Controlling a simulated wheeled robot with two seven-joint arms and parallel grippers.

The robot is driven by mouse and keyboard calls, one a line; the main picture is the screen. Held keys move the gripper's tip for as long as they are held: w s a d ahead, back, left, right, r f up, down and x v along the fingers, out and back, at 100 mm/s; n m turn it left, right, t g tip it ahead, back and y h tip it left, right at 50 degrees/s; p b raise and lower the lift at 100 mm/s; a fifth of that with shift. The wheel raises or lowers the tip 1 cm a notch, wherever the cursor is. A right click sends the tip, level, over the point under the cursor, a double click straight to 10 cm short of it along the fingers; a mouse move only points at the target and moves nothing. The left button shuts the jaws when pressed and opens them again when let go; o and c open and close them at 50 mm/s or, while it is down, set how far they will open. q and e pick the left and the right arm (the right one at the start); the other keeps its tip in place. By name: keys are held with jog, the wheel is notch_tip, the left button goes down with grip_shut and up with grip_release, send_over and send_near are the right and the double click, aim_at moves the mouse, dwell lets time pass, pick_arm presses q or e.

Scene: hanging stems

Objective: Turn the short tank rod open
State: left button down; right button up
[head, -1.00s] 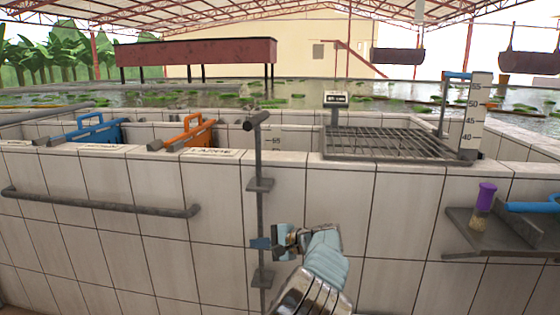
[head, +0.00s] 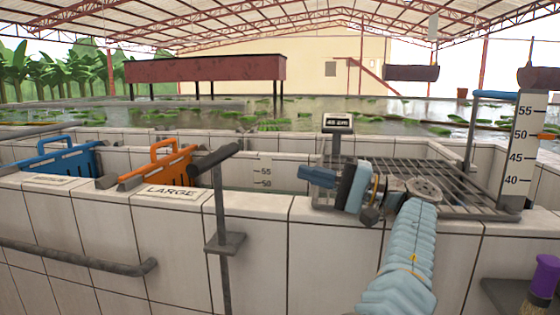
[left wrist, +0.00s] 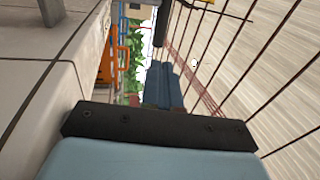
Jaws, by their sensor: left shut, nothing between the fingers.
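A dark grey upright rod (head: 222,230) with a bar handle (head: 214,159) on top stands against the tiled tank's front wall. A second upright rod (head: 472,135) with a blue handle (head: 495,95) stands beside the depth gauge at the right. I cannot tell from the pictures which is the short one. My left gripper (head: 316,177) is shut and empty. It is near the left end of the wire rack, to the right of the dark bar handle and apart from it. Its blue fingers also show in the left wrist view (left wrist: 165,88). My right gripper is out of view.
A wire rack (head: 440,172) with a display (head: 338,123) lies over the tank, beside the white depth gauge (head: 523,150). Blue (head: 60,160) and orange (head: 160,163) gates stand at the left. A grey rail (head: 75,259) runs along the front wall.

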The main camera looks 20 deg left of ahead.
aim_at(234, 152)
pick_arm(q)
jog(key=b+x, duration=0.1)
jog(key=x, duration=1.1)
jog(key=shift+a+r, duration=0.1)
jog(key=shift+s+a+r, duration=0.1)
jog(key=shift+s+a, duration=0.1)
jog(key=shift+a, duration=0.5)
jog(key=shift+w+a+r, duration=0.1)
jog(key=shift+a+r, duration=0.1)
jog(key=shift+a, duration=0.3)
